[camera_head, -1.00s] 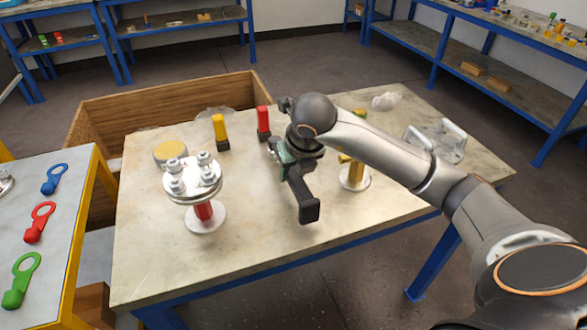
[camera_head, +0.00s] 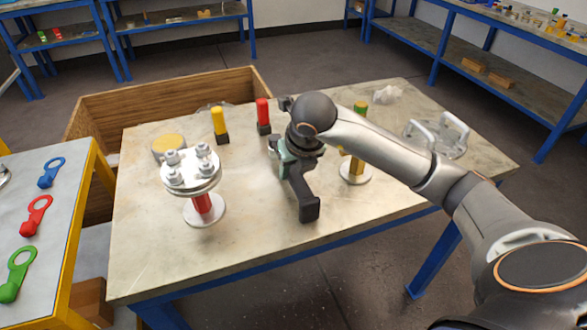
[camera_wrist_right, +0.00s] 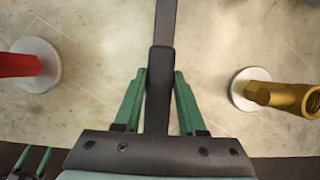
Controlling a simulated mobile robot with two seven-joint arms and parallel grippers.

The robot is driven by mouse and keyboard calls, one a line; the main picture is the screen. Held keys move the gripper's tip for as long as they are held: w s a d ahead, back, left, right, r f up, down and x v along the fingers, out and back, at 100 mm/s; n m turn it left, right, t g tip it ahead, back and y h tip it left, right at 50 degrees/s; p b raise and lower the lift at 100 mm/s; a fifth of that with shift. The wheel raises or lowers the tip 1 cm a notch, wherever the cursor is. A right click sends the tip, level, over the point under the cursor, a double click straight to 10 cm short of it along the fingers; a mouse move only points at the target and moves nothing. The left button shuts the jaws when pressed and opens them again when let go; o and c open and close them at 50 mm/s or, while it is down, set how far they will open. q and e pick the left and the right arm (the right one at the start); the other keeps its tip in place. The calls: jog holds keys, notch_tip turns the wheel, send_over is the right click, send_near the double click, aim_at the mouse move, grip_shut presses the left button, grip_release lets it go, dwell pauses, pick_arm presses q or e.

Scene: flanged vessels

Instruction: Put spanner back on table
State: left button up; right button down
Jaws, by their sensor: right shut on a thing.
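My right gripper (camera_head: 290,165) is above the middle of the table (camera_head: 250,235), between the flanged vessel on the red post (camera_head: 203,205) and the yellow-brass fitting (camera_head: 356,168). Its green fingers (camera_wrist_right: 153,90) are shut on a long dark bar, the spanner (camera_wrist_right: 163,60). In the head view the spanner (camera_head: 308,207) reaches toward the front edge, ending in a block. I cannot tell whether it touches the table. Two separated green finger-like parts, which look like my left gripper (camera_wrist_right: 33,160), show in the wrist view's lower left corner. The head view does not show them.
A yellow-handled piece (camera_head: 219,125) and a red-handled piece (camera_head: 263,115) stand at the back. A wooden crate (camera_head: 160,95) is behind. The front middle of the table is bare.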

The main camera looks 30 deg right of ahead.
jog(key=shift+f, duration=0.1)
jog(key=c, duration=0.8)
grip_release()
jog(key=shift+c, duration=0.2)
jog(key=o, duration=0.8)
jog(key=shift+o, duration=0.2)
jog(key=shift+r+p, duration=2.45)
jog(key=shift+r, duration=1.1)
